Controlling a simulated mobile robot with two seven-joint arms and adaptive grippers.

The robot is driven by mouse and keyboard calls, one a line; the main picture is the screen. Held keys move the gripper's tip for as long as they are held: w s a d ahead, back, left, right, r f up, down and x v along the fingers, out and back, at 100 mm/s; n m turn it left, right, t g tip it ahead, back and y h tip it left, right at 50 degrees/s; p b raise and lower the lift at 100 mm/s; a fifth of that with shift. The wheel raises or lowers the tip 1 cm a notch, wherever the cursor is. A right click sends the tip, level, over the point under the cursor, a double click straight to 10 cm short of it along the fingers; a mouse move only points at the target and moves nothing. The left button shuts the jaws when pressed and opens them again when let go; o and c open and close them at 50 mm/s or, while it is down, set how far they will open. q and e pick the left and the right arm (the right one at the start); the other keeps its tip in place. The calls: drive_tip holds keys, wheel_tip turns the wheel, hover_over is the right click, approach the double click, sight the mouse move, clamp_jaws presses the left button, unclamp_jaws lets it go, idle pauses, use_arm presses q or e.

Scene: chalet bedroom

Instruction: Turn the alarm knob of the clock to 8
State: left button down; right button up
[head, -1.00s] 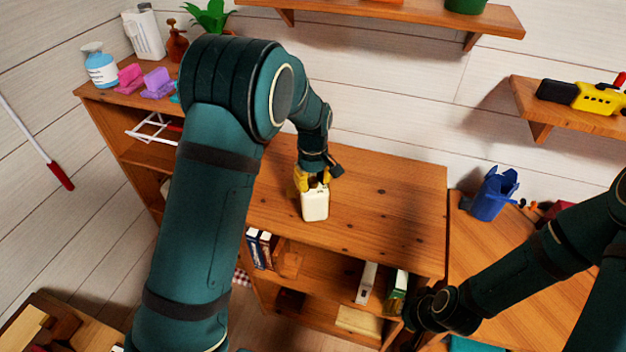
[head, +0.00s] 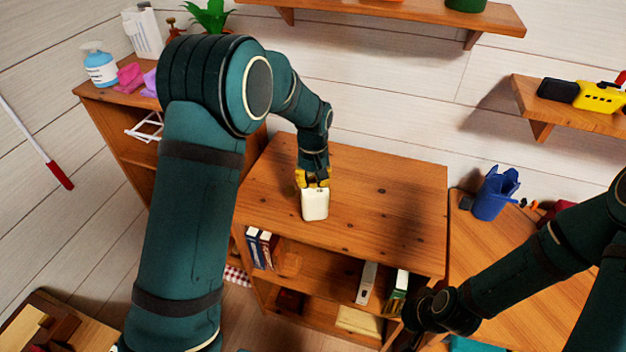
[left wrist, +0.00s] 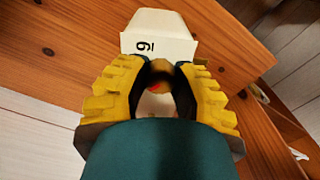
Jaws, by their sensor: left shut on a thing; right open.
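The clock (head: 315,204) is a small cream-white box standing on top of the wooden shelf unit. It also shows in the left wrist view (left wrist: 160,32), with a dark digit, a 6 or a 9, on its pale face. My left gripper (head: 312,180) has yellow fingers and is at the back of the clock. In the left wrist view its fingers (left wrist: 159,80) are closed in around a small knob (left wrist: 158,86) with a red spot, mostly hidden between them. My right gripper (head: 410,340) is low at the bottom right, largely hidden by its own arm.
The shelf top (head: 390,210) around the clock is clear. Books (head: 262,250) and binders (head: 367,282) stand on the shelf below. A blue cup (head: 493,195) stands on a table at right. A wall shelf (head: 400,12) hangs above.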

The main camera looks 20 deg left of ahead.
sight(313, 179)
use_arm(q)
drive_tip(key=m, duration=0.6)
drive_tip(key=shift+b, duration=0.3)
drive_tip(key=m, duration=0.6)
drive_tip(key=shift+m, duration=0.4)
drive_tip(key=c, duration=0.7)
unclamp_jaws()
drive_tip(key=shift+r, duration=0.1)
wheel_tip(313, 179, up, 12)
